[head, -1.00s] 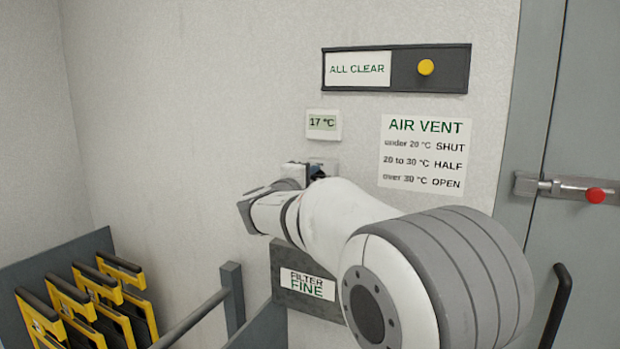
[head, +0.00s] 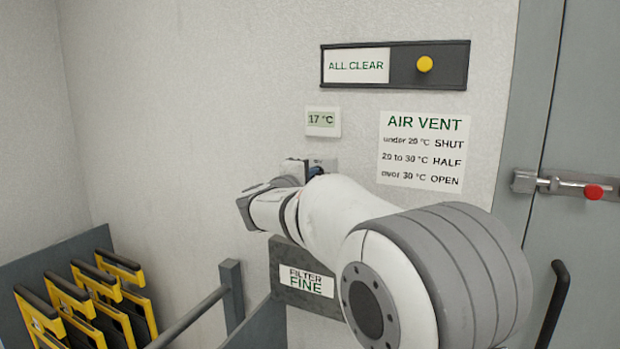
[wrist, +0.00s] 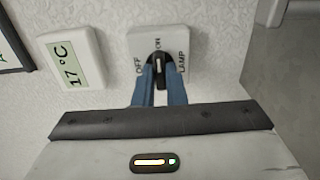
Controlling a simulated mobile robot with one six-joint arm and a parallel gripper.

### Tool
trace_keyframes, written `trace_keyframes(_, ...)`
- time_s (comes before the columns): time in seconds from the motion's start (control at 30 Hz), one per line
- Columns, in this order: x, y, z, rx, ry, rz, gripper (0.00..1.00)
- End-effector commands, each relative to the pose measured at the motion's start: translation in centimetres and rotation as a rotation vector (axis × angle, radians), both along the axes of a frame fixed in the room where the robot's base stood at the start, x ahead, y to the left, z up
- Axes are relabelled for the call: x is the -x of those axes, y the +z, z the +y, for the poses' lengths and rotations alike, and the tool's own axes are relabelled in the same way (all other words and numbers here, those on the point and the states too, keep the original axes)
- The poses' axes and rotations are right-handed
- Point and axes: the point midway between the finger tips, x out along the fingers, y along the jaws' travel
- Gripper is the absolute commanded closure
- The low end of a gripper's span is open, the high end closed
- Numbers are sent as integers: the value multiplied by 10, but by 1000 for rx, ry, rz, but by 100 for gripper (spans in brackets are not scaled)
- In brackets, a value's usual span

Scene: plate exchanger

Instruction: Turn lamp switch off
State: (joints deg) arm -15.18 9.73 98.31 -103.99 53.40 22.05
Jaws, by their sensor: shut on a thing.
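The lamp switch (wrist: 174,36) is a white plate on the wall, lettered ON, OFF and LAMP in the wrist view. Its dark knob (wrist: 159,66) has a pale mark that points toward ON. My gripper (wrist: 159,78) has its two blue fingers on either side of the knob, shut on it. In the head view my arm hides most of the switch, and only a bit of the plate (head: 327,163) and a blue finger (head: 315,171) show.
A 17 °C display (head: 322,122) and an air vent sign (head: 422,150) are close by on the wall. A filter sign (head: 306,281) is below. A rail (head: 190,318) and yellow-handled frames (head: 122,270) stand at left, a bolted door (head: 585,120) at right.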

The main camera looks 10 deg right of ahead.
Motion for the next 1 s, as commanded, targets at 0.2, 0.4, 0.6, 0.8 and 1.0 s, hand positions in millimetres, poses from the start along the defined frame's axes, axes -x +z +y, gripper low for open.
trace_keyframes(0.2, 0, -1, 0, 62, 3, 45, 100)
trace_keyframes(0.4, 0, -1, 0, 180, 3, 130, 100)
trace_keyframes(0.6, 0, 0, 0, 334, 3, 240, 100)
trace_keyframes(0.8, 0, 1, 1, 487, 3, 352, 100)
trace_keyframes(1.0, 0, 2, 1, 641, 3, 463, 100)
